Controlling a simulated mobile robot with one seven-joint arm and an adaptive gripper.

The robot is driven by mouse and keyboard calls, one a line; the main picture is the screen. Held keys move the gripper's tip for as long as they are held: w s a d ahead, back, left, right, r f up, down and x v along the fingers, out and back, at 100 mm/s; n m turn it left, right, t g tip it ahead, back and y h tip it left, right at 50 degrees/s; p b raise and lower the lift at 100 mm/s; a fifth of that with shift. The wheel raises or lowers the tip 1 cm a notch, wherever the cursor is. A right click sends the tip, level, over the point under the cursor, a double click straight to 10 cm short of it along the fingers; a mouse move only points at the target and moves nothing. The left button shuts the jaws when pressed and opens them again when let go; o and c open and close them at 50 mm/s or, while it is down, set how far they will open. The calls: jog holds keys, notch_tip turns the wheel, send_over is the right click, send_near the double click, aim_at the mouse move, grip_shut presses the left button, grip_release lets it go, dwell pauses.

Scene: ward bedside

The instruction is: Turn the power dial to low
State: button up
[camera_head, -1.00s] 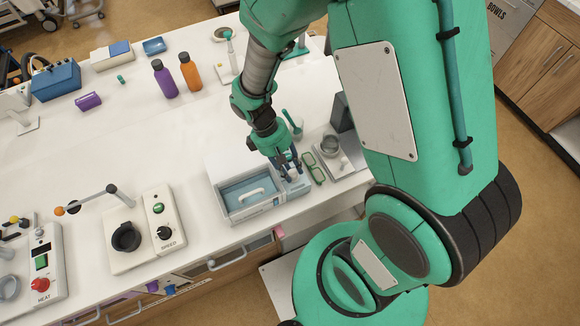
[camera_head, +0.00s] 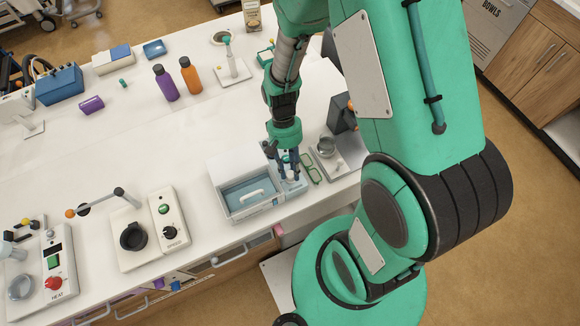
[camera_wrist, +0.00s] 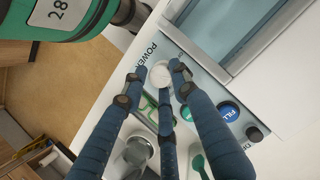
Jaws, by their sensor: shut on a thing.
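The power dial (camera_wrist: 161,76) is a pale round knob next to the printed word POWER in the wrist view. The dial's pointer and setting marks cannot be made out.
Green glasses (camera_head: 311,170) and a metal cup (camera_head: 325,146) stand close on the right. A speed-dial device (camera_head: 165,222) is to the left.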

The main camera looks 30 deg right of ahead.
jog(key=shift+s+a+f+m, duration=0.1)
jog(key=shift+s+f+m, duration=0.05)
jog(key=shift+s+m, duration=0.4)
jog(key=o, duration=1.1)
jog(key=shift+c, duration=0.2)
jog(key=shift+w, duration=0.25)
jog(key=shift+w, duration=0.1)
jog(key=shift+w+r, duration=0.25)
jog(key=shift+r, duration=0.3)
jog(key=v, duration=1.1)
jog(key=shift+d, duration=0.25)
jog(key=shift+s, duration=0.1)
